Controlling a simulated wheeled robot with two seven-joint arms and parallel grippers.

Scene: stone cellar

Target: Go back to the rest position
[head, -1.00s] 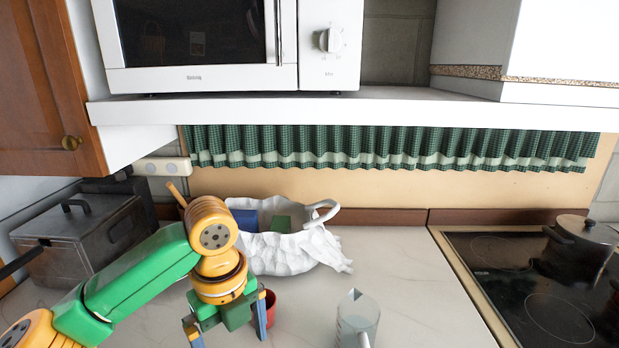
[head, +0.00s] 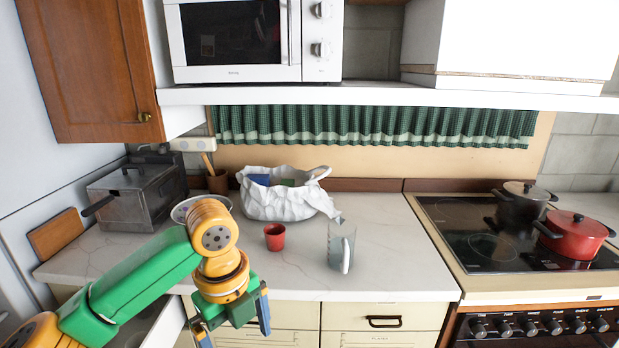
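My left gripper (head: 233,325) hangs in front of the counter's front edge, at the lower left of the head view. Its two blue-tipped fingers are apart, and nothing shows between them. The green and yellow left arm reaches in from the lower left corner. My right gripper is not in view. A red cup (head: 275,237) stands upright on the counter, beyond the gripper and apart from it. A clear measuring jug (head: 341,246) stands to the right of the cup.
The pale counter (head: 400,262) has drawers (head: 372,316) below its front edge. A white bag (head: 284,203) with items stands at the back. A fryer (head: 128,200) and a bowl (head: 181,212) are at left. A stove (head: 490,250) with a red pot (head: 572,238) is at right.

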